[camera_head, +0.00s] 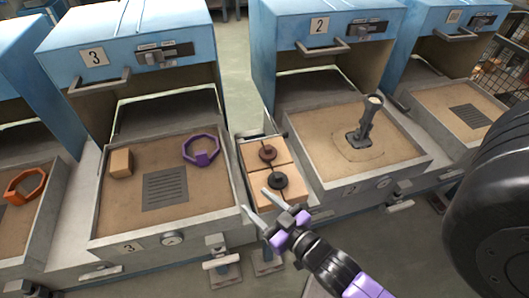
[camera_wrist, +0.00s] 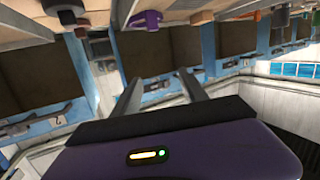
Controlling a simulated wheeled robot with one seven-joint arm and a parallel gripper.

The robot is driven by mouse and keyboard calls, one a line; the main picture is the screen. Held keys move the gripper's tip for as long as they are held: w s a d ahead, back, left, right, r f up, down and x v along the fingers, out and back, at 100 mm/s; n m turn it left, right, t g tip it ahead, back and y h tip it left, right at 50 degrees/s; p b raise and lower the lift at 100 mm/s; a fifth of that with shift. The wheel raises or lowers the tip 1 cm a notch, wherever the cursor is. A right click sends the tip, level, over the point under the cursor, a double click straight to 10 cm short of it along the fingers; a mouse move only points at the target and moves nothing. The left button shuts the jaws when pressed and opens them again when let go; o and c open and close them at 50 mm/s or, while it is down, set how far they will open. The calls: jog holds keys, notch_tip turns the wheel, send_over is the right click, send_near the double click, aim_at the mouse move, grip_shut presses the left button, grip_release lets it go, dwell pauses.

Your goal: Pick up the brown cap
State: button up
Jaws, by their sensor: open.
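The brown cap (camera_head: 267,153), a small round dark reddish-brown piece, sits on the rear part of a light wooden stand (camera_head: 252,156) between stations 3 and 2. A black cap (camera_head: 278,181) sits in front of it on the same stand. My gripper (camera_head: 255,200) is open and empty, in front of the stand and apart from both caps, with its fingers pointing up and left in the head view. In the wrist view my gripper (camera_wrist: 160,93) shows two parted fingers with nothing between them. I cannot pick out the brown cap surely there.
Station 3's sand tray (camera_head: 100,216) holds a purple ring (camera_head: 202,150), a wooden block (camera_head: 121,162) and a grey grate (camera_head: 165,188). Station 2's tray (camera_head: 370,178) holds an upright dark tool (camera_head: 366,122). An orange ring (camera_head: 25,185) lies far left. Tray walls flank the stand.

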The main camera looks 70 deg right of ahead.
jog(key=w+d+f+m+g+h, duration=0.1)
jog(key=w+d+f+m+h, duration=0.1)
jog(key=d, duration=0.5)
jog(key=w+d+f+m+g+h, duration=0.1)
jog(key=w+d+f, duration=0.2)
jog(key=d, duration=0.3)
jog(key=m+g+h+p, duration=0.1)
jog(key=m+g, duration=0.2)
jog(key=g, duration=0.1)
send_near(269, 149)
jog(key=x, duration=0.2)
jog(key=shift+d+f, duration=0.2)
jog(key=shift+f, duration=0.1)
jog(key=shift+t, duration=0.3)
jog(key=shift+p+x, duration=0.75)
jog(key=shift+x, duration=2.9)
grip_shut()
